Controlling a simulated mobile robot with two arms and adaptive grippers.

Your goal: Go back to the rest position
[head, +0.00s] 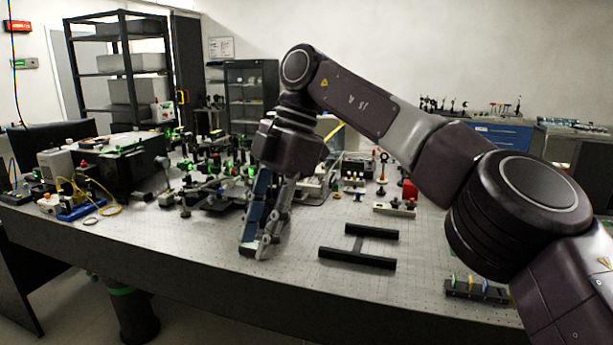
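My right gripper (257,250) hangs pointing down over the front part of the optical bench (215,265), left of the picture's middle. Its two fingers overlap from this angle and their tips look close together; I cannot tell whether they touch. No object shows between them. The tips appear at or just above the bench top; the exact gap is unclear. My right arm reaches in from the right edge, arching over the bench. My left gripper and arm are not in view.
A black H-shaped part (358,255) lies just right of the gripper. Optics mounts (215,175) crowd the bench behind and left. A small rack with coloured discs (478,290) stands at the front right, near my arm. The bench's front strip left of the gripper is clear.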

